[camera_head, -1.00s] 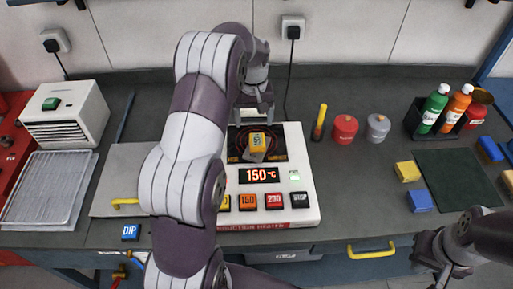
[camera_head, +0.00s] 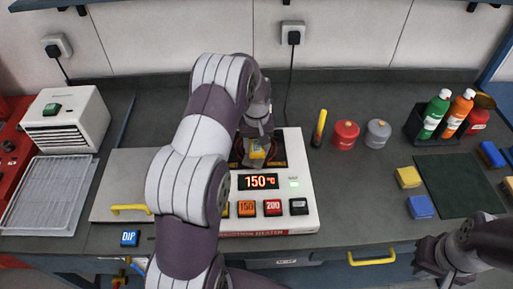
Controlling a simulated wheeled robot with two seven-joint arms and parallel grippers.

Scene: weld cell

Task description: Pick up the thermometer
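The heater's display reads 150 °C. My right gripper (camera_head: 432,268) is at the lower right, in front of the bench edge, empty, with its fingers apart.
A yellow dark-tipped stick (camera_head: 319,128), a red canister (camera_head: 345,134) and a grey canister (camera_head: 377,133) stand right of the heater. A caddy (camera_head: 418,128) holds bottles. Yellow (camera_head: 408,177) and blue (camera_head: 420,207) blocks lie by a dark mat (camera_head: 458,184). A wire rack (camera_head: 45,195) is left.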

